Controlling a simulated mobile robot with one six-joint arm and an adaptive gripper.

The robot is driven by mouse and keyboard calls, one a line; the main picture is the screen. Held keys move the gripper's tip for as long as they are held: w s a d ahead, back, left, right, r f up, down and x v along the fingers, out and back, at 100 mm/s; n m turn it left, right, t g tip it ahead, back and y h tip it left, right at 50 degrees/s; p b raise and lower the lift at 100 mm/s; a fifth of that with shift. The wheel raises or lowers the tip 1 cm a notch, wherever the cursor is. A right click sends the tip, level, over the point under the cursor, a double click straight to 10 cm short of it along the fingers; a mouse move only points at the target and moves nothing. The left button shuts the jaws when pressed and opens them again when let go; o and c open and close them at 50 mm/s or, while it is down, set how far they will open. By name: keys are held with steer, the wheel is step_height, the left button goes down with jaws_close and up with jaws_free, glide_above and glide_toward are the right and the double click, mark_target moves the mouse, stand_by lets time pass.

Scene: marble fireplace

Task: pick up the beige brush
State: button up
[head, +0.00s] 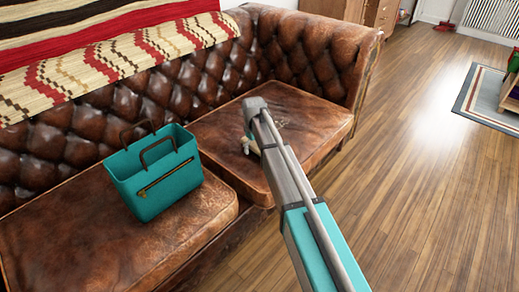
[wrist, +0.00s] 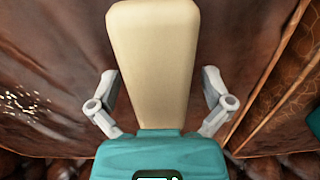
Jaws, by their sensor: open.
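The beige brush (wrist: 152,50) shows in the wrist view as a long, smooth, pale block with rounded corners. Its near end is hidden behind the teal body of my gripper (wrist: 158,90). The gripper's two grey fingers are spread, one on each side of the brush, with a visible gap on both sides. In the head view my gripper (head: 248,141) is low over the right seat cushion of the brown leather sofa (head: 310,115), partly hidden by my arm. A small pale part shows there; I cannot tell whether it is the brush or a finger.
A teal handbag (head: 155,180) with dark handles stands on the left cushion. A striped blanket (head: 110,60) covers the sofa back. The sofa's armrest (head: 350,50) rises beyond the right cushion. The wooden floor (head: 420,150) to the right is mostly clear, with a rug (head: 480,98) farther off.

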stand_by(0.4)
steer(key=c, duration=1.2)
steer(key=shift+r, duration=0.15)
step_height(320, 180, up, 2)
steer(key=p, duration=0.2)
steer(key=shift+r+p, duration=0.25)
steer(key=shift+p, duration=0.15)
steer(key=s+r+p, duration=1)
steer(key=s, duration=0.4)
steer(key=shift+r, duration=0.15)
